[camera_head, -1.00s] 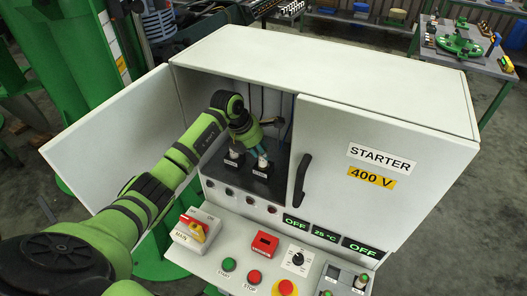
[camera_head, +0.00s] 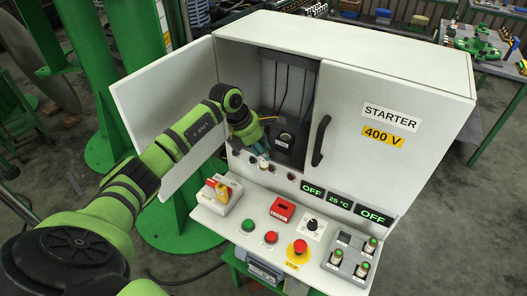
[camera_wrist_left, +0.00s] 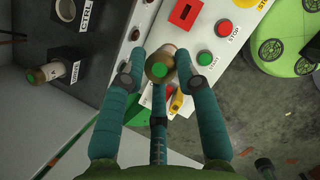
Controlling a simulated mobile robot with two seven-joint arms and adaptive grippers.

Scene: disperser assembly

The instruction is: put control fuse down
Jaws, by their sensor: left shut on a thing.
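The control fuse, a pale cylinder with a brownish end and green tip, shows in the left wrist view (camera_wrist_left: 158,68) between my fingers. In the head view the fuse (camera_head: 264,162) hangs below my left gripper (camera_head: 258,148), in front of the cabinet opening and above the control panel. My left gripper is shut on it. The black fuse holder marked CTRL (camera_wrist_left: 90,18) is in the cabinet; it also shows in the head view (camera_head: 284,154). Another green-tipped fuse (camera_wrist_left: 38,76) sits in a second holder (camera_wrist_left: 66,66). My right gripper is out of view.
The open left door (camera_head: 160,120) stands beside my arm. A grey tray (camera_head: 346,270) with several green-tipped fuses lies at the panel's right. The panel carries a MAIN switch (camera_head: 218,192), a red box (camera_head: 282,209), buttons and an emergency stop (camera_head: 298,248).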

